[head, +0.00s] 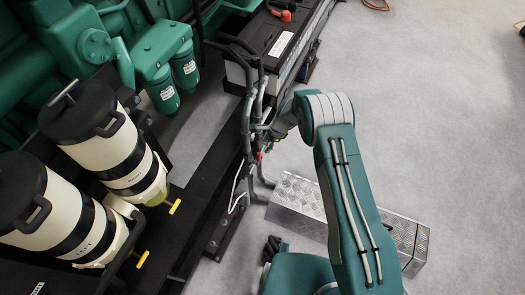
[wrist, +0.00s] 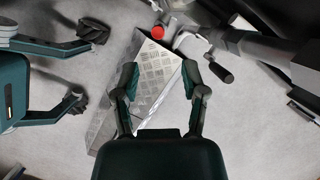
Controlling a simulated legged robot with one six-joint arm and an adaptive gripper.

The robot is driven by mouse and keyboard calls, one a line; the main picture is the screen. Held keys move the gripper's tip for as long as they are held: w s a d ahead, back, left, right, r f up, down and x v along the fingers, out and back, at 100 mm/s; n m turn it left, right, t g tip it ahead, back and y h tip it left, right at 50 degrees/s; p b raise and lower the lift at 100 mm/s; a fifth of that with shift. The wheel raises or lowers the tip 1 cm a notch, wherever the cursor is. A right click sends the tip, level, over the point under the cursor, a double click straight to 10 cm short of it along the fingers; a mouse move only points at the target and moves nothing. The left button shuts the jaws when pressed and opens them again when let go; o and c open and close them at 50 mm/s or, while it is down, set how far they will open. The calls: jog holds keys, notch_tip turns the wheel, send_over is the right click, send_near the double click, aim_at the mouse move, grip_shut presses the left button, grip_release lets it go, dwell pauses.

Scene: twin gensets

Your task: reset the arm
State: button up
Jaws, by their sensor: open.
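My gripper (wrist: 159,82) is open in the wrist view, its two dark fingers spread apart with nothing between them. A silver tread-plate box (wrist: 150,75) lies beyond and below the fingers; they appear apart from it. In the head view my arm reaches up from the bottom, bends at a teal and grey joint, and its end points left toward grey cables. My fingers are hard to make out there against the cables. The tread-plate box (head: 297,205) is on the floor, partly hidden behind my arm.
Two cream canisters (head: 105,145) with black lids and yellow handles stand at left beside green engine parts (head: 165,60). Grey cables (head: 250,110) run down from a black battery case (head: 270,40). A red round part (wrist: 157,32) shows beyond my fingers. Grey floor (head: 430,110) is clear at right.

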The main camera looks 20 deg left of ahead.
jog(key=shift+v, duration=1)
jog(key=d+r+n+t, duration=0.15)
jog(key=d+r, duration=0.35)
jog(key=r, duration=0.6)
jog(key=s+d+r+n+t, duration=0.15)
jog(key=d+r, duration=0.35)
jog(key=r, duration=0.6)
jog(key=d+r+n, duration=0.3)
jog(key=d+r, duration=0.2)
jog(key=r, duration=0.7)
jog(key=s+d+r+n+t+h, duration=0.2)
jog(key=s+d+r+n, duration=0.1)
jog(key=s+d+r, duration=0.75)
jog(key=s+d+n+t+h, duration=0.1)
jog(key=s+d, duration=0.3)
jog(key=s, duration=0.3)
jog(key=s+d+r+n+t, duration=0.1)
jog(key=s+d, duration=0.3)
jog(key=s, duration=0.4)
jog(key=shift+s+r+n+h, duration=0.25)
jog(key=shift+s+n+h, duration=0.15)
jog(key=shift+n, duration=0.1)
